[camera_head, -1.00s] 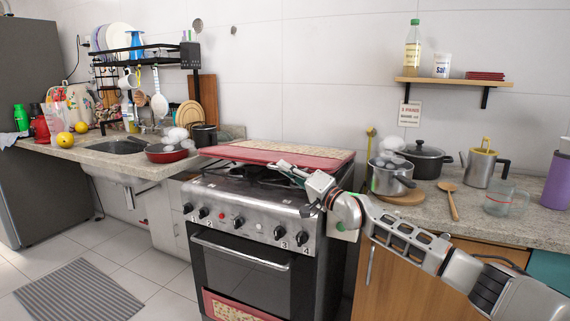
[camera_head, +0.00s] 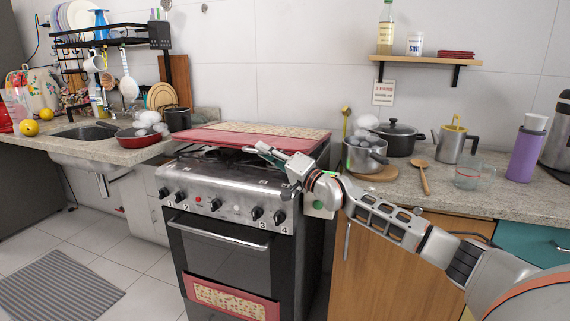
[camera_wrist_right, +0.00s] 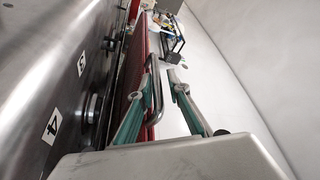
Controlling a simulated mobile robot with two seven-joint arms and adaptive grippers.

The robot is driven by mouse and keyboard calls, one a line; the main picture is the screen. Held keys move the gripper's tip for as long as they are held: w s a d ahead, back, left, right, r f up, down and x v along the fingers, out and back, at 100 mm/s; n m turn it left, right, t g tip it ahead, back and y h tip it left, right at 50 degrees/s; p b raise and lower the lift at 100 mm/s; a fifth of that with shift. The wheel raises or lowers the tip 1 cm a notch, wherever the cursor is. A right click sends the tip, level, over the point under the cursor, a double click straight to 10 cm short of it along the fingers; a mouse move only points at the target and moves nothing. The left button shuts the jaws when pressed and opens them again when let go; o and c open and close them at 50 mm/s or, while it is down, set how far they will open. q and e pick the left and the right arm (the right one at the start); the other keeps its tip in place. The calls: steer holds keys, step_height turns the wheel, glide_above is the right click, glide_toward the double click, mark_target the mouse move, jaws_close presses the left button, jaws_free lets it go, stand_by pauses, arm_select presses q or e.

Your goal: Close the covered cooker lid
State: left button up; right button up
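The cooker (camera_head: 225,195) stands left of centre in the head view. Its lid (camera_head: 295,147), a red panel with a patterned strip, is low and nearly level over the rear of the hob. A dark gap and burner parts show beneath its front edge. My right gripper (camera_head: 262,151) is over the hob's right side, close to the lid's front edge. In the right wrist view the gripper's teal fingers (camera_wrist_right: 158,112) are apart, with a dark curved bar (camera_wrist_right: 157,90) and the red lid edge (camera_wrist_right: 136,75) near them. Contact cannot be told. My left gripper is out of view.
Right of the cooker, the counter holds a steel pot (camera_head: 366,155), a black pot (camera_head: 398,137), a wooden spoon (camera_head: 424,178) and a glass jug (camera_head: 467,177). A red pan (camera_head: 138,140) sits on the left counter. Floor in front is free.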

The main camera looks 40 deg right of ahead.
steer(key=shift+v, duration=5.2)
